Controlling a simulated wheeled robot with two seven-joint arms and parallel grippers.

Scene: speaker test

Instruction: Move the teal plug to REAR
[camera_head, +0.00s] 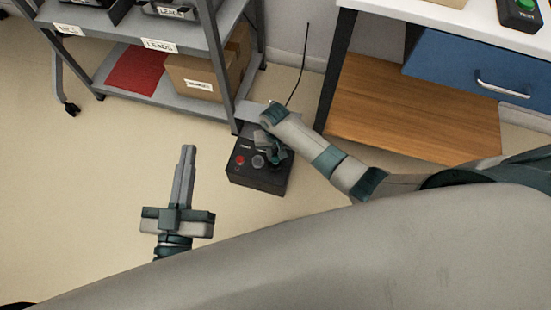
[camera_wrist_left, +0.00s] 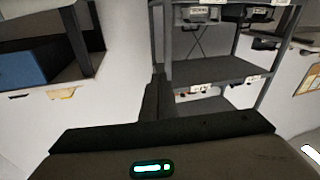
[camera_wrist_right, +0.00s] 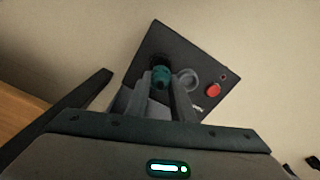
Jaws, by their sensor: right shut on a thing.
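A dark box (camera_wrist_right: 205,50) stands on the floor, with a red button (camera_wrist_right: 212,90) and a grey round fitting (camera_wrist_right: 188,76) on its top. The box also shows in the head view (camera_head: 252,178). The teal plug (camera_wrist_right: 161,77) is at a dark round spot on the box top; I cannot tell how deep it sits. My right gripper (camera_wrist_right: 162,88) is shut on the plug, and its arm partly hides the box in the head view. Labels on the box are too small to read. My left gripper (camera_head: 187,150) is shut and empty above the floor, left of the box.
A grey shelf rack (camera_head: 229,65) with a cardboard box (camera_head: 190,75) and a red sheet (camera_head: 135,71) stands behind the dark box. A desk with a blue drawer (camera_head: 470,72) and wooden lower board (camera_head: 410,112) is to the right. A thin cable (camera_head: 300,75) rises behind. Floor at left is clear.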

